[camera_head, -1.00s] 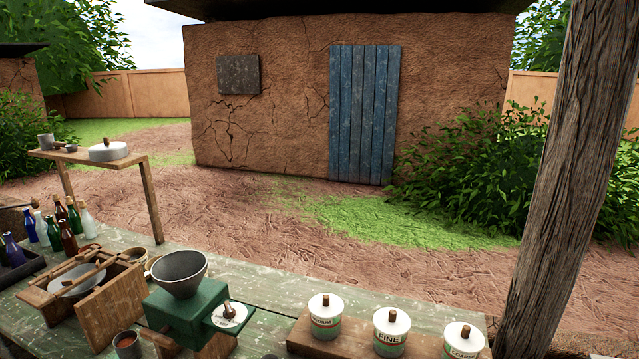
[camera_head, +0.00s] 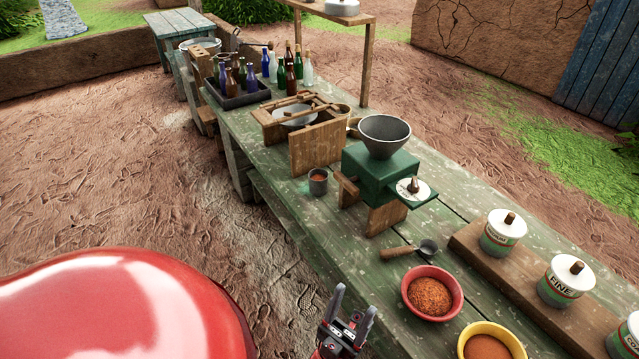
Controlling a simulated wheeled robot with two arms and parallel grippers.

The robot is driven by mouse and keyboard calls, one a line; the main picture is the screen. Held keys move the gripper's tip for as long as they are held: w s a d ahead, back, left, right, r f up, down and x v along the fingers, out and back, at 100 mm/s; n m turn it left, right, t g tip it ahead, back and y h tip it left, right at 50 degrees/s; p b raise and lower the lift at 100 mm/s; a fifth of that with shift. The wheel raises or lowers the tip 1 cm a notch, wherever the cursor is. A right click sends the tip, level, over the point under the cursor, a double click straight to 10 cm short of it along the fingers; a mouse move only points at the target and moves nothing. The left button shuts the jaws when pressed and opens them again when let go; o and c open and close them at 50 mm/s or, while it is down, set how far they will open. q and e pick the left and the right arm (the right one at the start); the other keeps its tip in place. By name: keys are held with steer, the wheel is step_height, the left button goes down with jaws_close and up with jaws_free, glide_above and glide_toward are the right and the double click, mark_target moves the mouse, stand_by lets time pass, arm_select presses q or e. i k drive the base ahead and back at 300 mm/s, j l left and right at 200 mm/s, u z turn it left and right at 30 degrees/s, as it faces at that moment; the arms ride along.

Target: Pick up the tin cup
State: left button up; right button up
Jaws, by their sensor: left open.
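The tin cup (camera_head: 318,185) is small, grey and upright on the green bench, with reddish stuff showing inside. It stands near the bench's front edge, left of the green grinder (camera_head: 380,176) and just in front of a wooden board. My left gripper (camera_head: 354,301) is at the bottom of the picture, open and empty, with its fingers pointing up the picture. It is well below the cup in the picture and apart from it. My right gripper is not in view.
A scoop (camera_head: 405,250), a red bowl (camera_head: 432,292) of spice and a yellow bowl (camera_head: 491,345) lie right of my gripper. White-lidded tins (camera_head: 504,233) stand on a wooden plank. A bottle tray (camera_head: 238,97) is farther back. The green bench (camera_head: 290,205) is bare right around the cup's front.

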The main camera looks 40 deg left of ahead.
mark_target(318, 178)
steer(key=k+l+z, duration=0.1)
steer(key=z, duration=0.25)
steer(key=k+l+z, duration=0.1)
steer(key=l+z, duration=0.2)
steer(key=u, duration=1.85)
steer(key=i+u, duration=0.15)
steer(key=i, duration=0.4)
steer(key=i+l+u, duration=0.15)
steer(key=i, duration=0.4)
steer(key=i+l+u, duration=0.15)
steer(key=i, duration=0.4)
